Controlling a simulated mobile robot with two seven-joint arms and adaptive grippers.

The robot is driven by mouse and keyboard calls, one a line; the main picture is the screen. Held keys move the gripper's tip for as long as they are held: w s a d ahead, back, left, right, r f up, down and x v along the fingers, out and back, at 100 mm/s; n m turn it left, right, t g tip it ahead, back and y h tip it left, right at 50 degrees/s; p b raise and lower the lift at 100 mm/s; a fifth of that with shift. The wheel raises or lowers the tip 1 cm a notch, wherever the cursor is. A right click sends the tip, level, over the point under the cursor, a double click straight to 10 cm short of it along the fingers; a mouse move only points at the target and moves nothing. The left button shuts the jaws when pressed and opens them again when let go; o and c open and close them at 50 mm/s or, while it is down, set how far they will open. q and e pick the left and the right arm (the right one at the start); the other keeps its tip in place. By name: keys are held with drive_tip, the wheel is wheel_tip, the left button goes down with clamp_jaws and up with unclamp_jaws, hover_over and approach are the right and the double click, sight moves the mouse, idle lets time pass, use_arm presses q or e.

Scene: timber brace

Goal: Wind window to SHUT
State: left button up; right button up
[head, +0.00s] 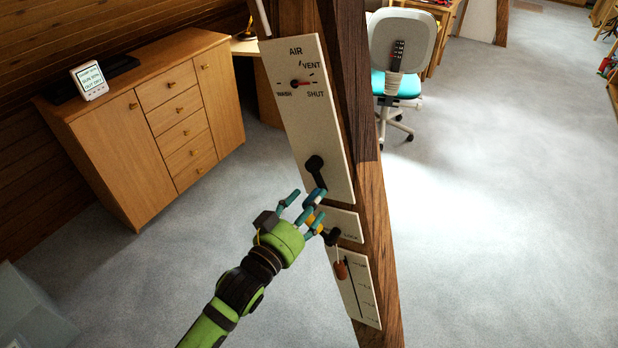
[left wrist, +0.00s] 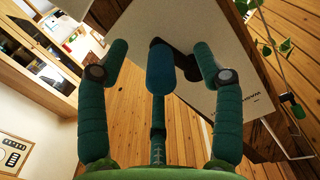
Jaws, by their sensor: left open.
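The white AIR panel (head: 325,135) is fixed to a slanting timber brace (head: 375,215). Its dial (head: 296,83) has a red pointer aimed right, close to the SHUT side. Below it, a black crank (head: 315,168) reaches down to a blue handle grip, which shows in the left wrist view (left wrist: 160,70). My left gripper (head: 308,206) is open at the crank's lower end. In the left wrist view its green fingers (left wrist: 160,75) stand either side of the blue grip, with gaps visible. Fingers partly hide the grip in the head view. My right gripper is not in view.
Just below is a small LOCK panel (head: 347,222) with a black knob (head: 331,236), near my fingers. Lower still is a slotted panel (head: 365,300) with an orange-brown handle (head: 341,270). A wooden cabinet (head: 150,120) stands left, an office chair (head: 400,60) behind. Carpet is clear at right.

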use_arm(q)
drive_tip(key=p+v, duration=0.2)
drive_tip(key=v, duration=0.4)
idle(0.3)
idle(0.3)
